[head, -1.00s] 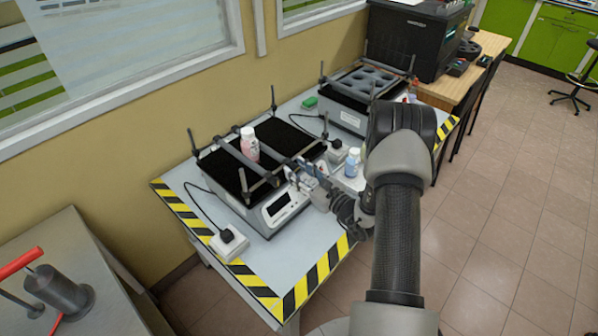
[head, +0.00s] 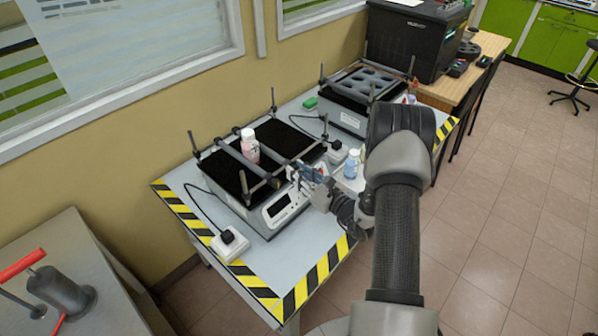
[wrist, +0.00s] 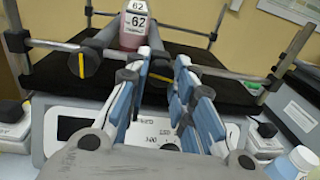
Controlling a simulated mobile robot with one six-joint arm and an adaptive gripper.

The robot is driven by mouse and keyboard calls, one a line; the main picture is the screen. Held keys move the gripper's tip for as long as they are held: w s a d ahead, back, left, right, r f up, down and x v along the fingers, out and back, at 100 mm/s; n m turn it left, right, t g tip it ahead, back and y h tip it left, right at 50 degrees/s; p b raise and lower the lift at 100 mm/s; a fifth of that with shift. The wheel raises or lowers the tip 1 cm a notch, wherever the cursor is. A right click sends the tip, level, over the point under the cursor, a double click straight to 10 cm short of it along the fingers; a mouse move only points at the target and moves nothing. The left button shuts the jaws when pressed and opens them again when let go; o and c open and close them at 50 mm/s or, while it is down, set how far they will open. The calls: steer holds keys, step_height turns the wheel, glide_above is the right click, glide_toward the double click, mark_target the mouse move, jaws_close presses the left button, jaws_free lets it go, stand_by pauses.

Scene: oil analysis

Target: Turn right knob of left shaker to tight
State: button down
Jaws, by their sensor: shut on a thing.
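The left shaker (head: 285,206) stands on the grey table, with a black platform and clamp bars across it. The right knob (wrist: 160,72) is a dark round bar end with a yellow mark, partly hidden between my fingers. My gripper (wrist: 162,68) is shut on it at the shaker's front edge; my gripper also shows in the head view (head: 300,172). The left knob (wrist: 82,64) is free, its yellow mark near upright.
A second shaker (head: 348,121) stands behind to the right. A bottle with a blue label (head: 351,165) and white power sockets (head: 336,152) are close to my gripper on the right. Posts rise at the platform corners.

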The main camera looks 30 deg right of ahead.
steer(key=shift+m+g+y+p, duration=0.3)
steer(key=shift+m+p, duration=1.1)
steer(key=shift+m, duration=2.3)
steer(key=shift+m+g+y+p, duration=0.3)
steer(key=shift+m+p, duration=1.05)
steer(key=shift+m, duration=2.35)
steer(key=c, duration=1.4)
jaws_free()
steer(key=shift+r, duration=0.1)
steer(key=shift+o, duration=0.2)
steer(key=v, duration=1.2)
